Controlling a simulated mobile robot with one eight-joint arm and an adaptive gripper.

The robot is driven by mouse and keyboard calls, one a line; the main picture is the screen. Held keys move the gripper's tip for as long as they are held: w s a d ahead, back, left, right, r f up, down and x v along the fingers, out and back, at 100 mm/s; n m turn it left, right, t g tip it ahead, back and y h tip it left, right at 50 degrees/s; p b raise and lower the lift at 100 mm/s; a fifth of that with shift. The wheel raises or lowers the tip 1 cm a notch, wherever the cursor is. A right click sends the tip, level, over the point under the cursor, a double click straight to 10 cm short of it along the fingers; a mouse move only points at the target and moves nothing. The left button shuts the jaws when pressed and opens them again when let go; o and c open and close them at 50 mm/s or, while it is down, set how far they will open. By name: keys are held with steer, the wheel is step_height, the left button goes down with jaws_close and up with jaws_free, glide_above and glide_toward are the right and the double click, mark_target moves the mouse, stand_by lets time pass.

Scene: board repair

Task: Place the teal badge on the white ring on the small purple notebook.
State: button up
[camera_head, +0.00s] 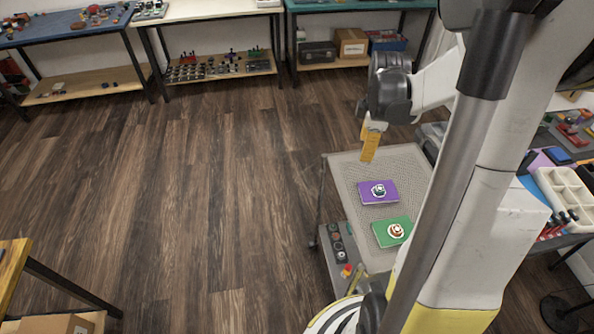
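The small purple notebook (365,197) lies flat on the grey mesh-topped cart. The white ring (378,196) shows on the notebook as a pale rim. The teal badge (379,188) appears to sit on that ring, near the middle of the cover; its exact seating is too small to tell. My gripper (369,157), with yellow fingers, hangs above the far end of the cart, apart from the notebook and beyond it. The fingers look close together, but I cannot tell whether they are open. I see nothing held between them.
A green notebook (383,236) with an orange-brown badge (396,231) on a pale ring lies nearer on the cart (344,172). A white compartment tray (566,190) stands on the table at right. Open wooden floor (200,190) lies left of the cart.

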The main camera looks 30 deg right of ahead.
steer(key=s+a+r+m+t, duration=0.2)
steer(key=a+r+m, duration=0.1)
steer(key=a, duration=0.6)
steer(key=s+a+r+m+t, duration=0.2)
steer(key=s+a+r+m, duration=0.1)
steer(key=a, duration=0.5)
steer(key=s+a+r+m+t, duration=0.1)
steer(key=s+a+r+m, duration=0.2)
steer(key=a, duration=0.6)
step_height(320, 180, up, 3)
steer(key=shift+s+a+f+m+t+y, duration=0.2)
steer(key=shift+a+m+t+y, duration=0.2)
steer(key=shift+m, duration=0.4)
